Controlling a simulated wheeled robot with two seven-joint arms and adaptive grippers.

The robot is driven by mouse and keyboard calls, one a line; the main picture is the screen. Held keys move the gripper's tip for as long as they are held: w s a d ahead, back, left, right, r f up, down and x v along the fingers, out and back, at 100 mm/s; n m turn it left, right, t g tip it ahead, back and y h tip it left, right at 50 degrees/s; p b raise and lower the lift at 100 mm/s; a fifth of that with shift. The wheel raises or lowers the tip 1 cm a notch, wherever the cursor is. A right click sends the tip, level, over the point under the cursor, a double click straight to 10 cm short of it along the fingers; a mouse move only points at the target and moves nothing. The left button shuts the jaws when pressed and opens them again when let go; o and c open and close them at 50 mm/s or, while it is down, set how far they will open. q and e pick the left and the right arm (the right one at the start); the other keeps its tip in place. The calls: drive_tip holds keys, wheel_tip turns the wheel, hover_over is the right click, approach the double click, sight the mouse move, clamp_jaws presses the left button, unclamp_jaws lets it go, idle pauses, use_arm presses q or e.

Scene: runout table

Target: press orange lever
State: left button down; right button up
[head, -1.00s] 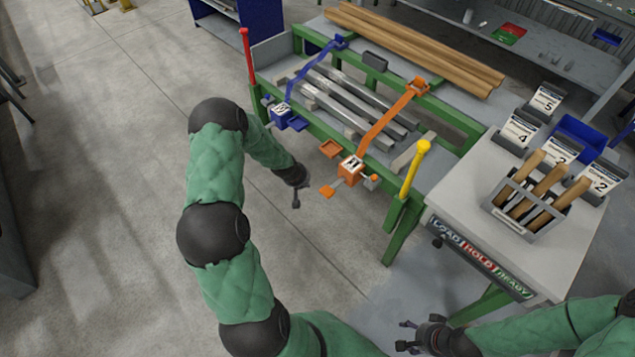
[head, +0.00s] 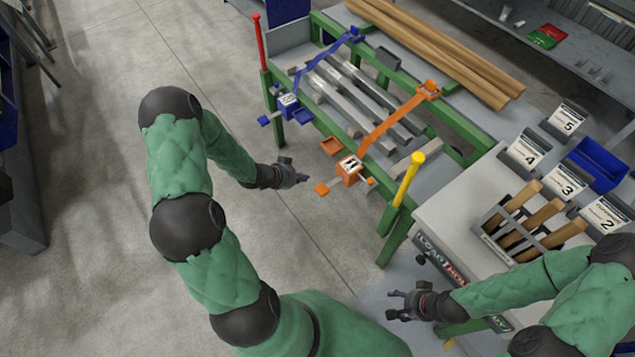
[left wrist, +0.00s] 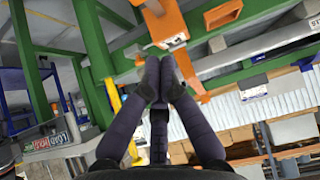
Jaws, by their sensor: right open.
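The orange lever unit shows on the front rail of the green table in the head view. It has an orange box (head: 348,170), a small orange paddle (head: 322,188) at its left, and a long orange arm (head: 394,120) reaching back across the table. My left gripper (head: 301,178) is just left of the paddle and apart from it. In the left wrist view its fingers (left wrist: 160,68) are together with nothing between them, and orange parts (left wrist: 166,27) show beyond the tips. My right gripper (head: 394,303) is open and empty, low in front of the side table.
A blue lever unit (head: 288,103) stands further left on the same rail. A red post (head: 258,42) and a yellow-topped post (head: 408,180) rise at the table's sides. Grey bars (head: 345,95) lie on the table.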

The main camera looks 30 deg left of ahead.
use_arm(q)
drive_tip(key=b, duration=0.4)
hover_over(325, 185)
drive_tip(key=s+a, duration=0.1)
drive_tip(key=s, duration=0.2)
wheel_tip(325, 185, down, 7)
drive_tip(key=shift+a+f, duration=0.1)
drive_tip(key=shift+w+f+b, duration=0.2)
drive_tip(key=shift+f+b, duration=0.45)
drive_tip(key=shift+f, duration=0.5)
drive_tip(key=shift+f+b, duration=0.35)
drive_tip(key=shift+f, duration=0.45)
drive_tip(key=shift+f, duration=0.1)
